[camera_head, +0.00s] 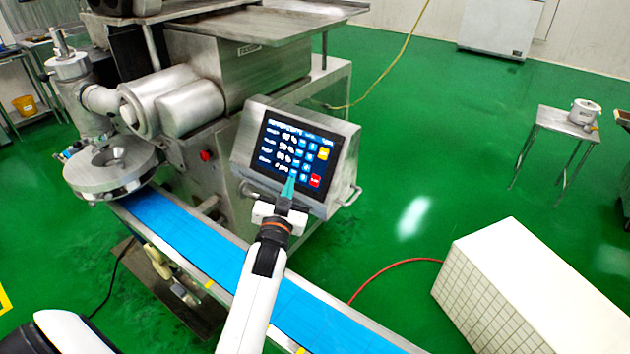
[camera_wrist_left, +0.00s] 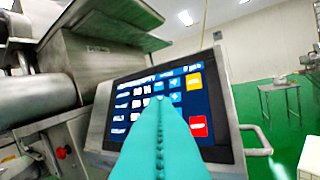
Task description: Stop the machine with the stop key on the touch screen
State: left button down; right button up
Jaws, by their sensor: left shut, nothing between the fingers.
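The touch screen (camera_head: 296,155) sits in a tilted metal box on the encrusting machine (camera_head: 215,75). It is lit, with rows of white text, small blue keys, a yellow key (camera_head: 323,154) and, below it, a red key (camera_head: 315,180) at the lower right. The wrist view shows the yellow key (camera_wrist_left: 193,81) and the red key (camera_wrist_left: 198,126); their labels are too small to read. My left gripper (camera_head: 290,183) is shut and empty, its teal fingertips in front of the screen's lower middle, left of the red key. I cannot tell whether they touch the screen. My right gripper is not in view.
A blue conveyor belt (camera_head: 200,243) runs below the screen. A metal handle (camera_head: 351,196) sticks out at the box's right side. A white tiled block (camera_head: 540,290) stands at the lower right. A small table (camera_head: 555,122) with a pot is further back. Green floor between is mostly clear.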

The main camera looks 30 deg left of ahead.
pick_arm(q)
jog(key=b, duration=0.6)
send_near(314, 175)
jog(key=w+a+r, duration=0.2)
jog(key=w, duration=0.1)
jog(key=shift+w+a+f+b, duration=0.1)
jog(key=shift+w+f+b, duration=0.05)
jog(key=shift+w+b, duration=0.15)
jog(key=shift+w+a+f+b, duration=0.1)
jog(key=shift+w+f+b, duration=0.05)
jog(key=shift+w, duration=0.3)
dwell(0.9)
jog(key=shift+w+d+f, duration=0.1)
jog(key=shift+w+f, duration=0.1)
jog(key=shift+w, duration=0.15)
jog(key=shift+w+f+b, duration=0.15)
jog(key=shift+w+b, duration=0.1)
jog(key=shift+b, duration=0.25)
dwell(0.6)
jog(key=shift+s+r+p, duration=0.3)
jog(key=shift+s+p, duration=0.1)
jog(key=shift+p, duration=0.3)
jog(key=shift+s, duration=0.25)
